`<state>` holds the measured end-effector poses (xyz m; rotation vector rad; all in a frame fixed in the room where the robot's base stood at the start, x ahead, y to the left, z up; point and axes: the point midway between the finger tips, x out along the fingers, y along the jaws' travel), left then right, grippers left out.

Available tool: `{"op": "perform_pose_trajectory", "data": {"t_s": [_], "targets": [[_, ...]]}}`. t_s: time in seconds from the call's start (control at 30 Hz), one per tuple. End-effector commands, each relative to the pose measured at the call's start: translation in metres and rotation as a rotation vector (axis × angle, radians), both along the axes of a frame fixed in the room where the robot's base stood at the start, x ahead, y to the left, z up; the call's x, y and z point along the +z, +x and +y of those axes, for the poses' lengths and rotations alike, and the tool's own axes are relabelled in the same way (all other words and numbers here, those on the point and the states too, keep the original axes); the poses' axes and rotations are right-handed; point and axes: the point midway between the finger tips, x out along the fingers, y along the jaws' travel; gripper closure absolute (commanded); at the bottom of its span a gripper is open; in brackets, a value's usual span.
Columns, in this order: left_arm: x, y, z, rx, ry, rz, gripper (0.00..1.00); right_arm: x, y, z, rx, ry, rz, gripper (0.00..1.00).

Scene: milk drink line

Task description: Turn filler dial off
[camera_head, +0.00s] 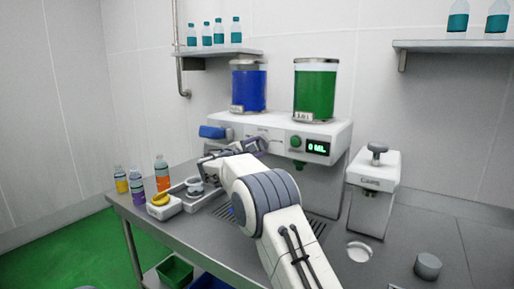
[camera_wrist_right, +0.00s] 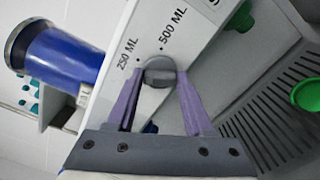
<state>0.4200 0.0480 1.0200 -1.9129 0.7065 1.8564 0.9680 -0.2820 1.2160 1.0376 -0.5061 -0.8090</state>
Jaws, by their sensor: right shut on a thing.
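The filler machine (camera_head: 325,131) stands against the back wall, with a blue tank (camera_head: 249,88) and a green tank (camera_head: 315,92) on top. Its display (camera_head: 318,148) reads 0 ML. In the right wrist view, the grey filler dial (camera_wrist_right: 159,73) sits on the white front panel, near the marks 250 ML and 500 ML. My right gripper (camera_wrist_right: 159,78) is shut on the dial, one purple finger on each side. In the head view, my right gripper (camera_head: 252,146) is at the machine's front left, and my arm hides part of the panel. My left gripper is not in view.
A green knob (camera_head: 296,142) is right of the dial. A tray (camera_head: 192,204) with a small cup, a scale-like white box (camera_head: 164,207) and several bottles stand at left. A white capping machine (camera_head: 374,180) and a grey cylinder (camera_head: 428,266) are at right.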

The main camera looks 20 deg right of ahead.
Motion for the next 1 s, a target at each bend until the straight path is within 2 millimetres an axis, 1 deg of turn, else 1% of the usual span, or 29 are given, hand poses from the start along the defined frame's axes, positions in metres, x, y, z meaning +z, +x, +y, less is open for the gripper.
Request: {"op": "perform_pose_trajectory", "data": {"t_s": [0.03,0.3,0.5,0.73,1.0], "targets": [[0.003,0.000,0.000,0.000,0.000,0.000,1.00,0.003,0.000,-0.003,-0.003,-0.029,0.032,1.00],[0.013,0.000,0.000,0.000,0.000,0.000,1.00,0.004,0.000,-0.003,-0.003,-0.181,0.228,1.00],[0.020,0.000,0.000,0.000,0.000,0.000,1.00,0.004,0.000,-0.003,-0.004,-0.272,0.343,1.00],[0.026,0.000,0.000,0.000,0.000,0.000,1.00,0.004,0.000,-0.003,-0.004,-0.340,0.432,1.00],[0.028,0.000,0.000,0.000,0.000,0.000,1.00,0.003,0.000,-0.003,-0.004,-0.374,0.476,1.00]]}}
